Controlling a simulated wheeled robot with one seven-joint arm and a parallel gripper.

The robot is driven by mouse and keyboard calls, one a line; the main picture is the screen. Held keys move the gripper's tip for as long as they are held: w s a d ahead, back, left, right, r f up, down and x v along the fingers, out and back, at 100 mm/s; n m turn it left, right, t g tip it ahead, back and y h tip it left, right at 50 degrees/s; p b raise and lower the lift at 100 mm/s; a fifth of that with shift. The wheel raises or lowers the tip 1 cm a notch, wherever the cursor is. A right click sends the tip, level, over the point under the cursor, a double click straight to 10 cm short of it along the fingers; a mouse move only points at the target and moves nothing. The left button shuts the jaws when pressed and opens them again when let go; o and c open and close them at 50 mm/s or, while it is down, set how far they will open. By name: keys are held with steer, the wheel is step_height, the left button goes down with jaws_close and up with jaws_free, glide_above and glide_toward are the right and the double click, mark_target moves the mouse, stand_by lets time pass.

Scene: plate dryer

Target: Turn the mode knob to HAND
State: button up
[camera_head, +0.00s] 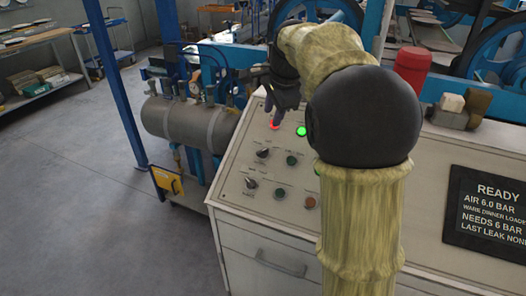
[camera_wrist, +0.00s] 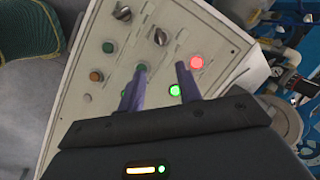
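The sloped control panel (camera_head: 235,165) carries two dark selector knobs. The upper knob (camera_head: 262,153) also shows in the wrist view (camera_wrist: 159,36). The lower knob (camera_head: 251,183) shows at the top of the wrist view (camera_wrist: 122,12). Their labels are too small to read, so I cannot tell which is the mode knob or where it points. My gripper (camera_head: 275,104) is above the panel's top left part, near the red light. In the wrist view its two fingers (camera_wrist: 161,68) are apart with nothing between them. They appear clear of both knobs.
A lit red light (camera_head: 275,125), a lit green light (camera_head: 301,131), green buttons (camera_head: 292,160) and an orange button (camera_head: 310,202) share the panel. A red cylinder (camera_head: 412,68) stands behind my arm. A READY sign (camera_head: 489,212) is at right. A tank (camera_head: 185,122) stands left.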

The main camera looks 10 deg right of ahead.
mark_target(263, 150)
steer(key=shift+f, duration=0.1)
steer(key=b+x, duration=0.1)
steer(key=x, duration=1.6)
steer(key=shift+w+f, duration=0.1)
steer(key=shift+f, duration=0.05)
steer(key=c, duration=0.6)
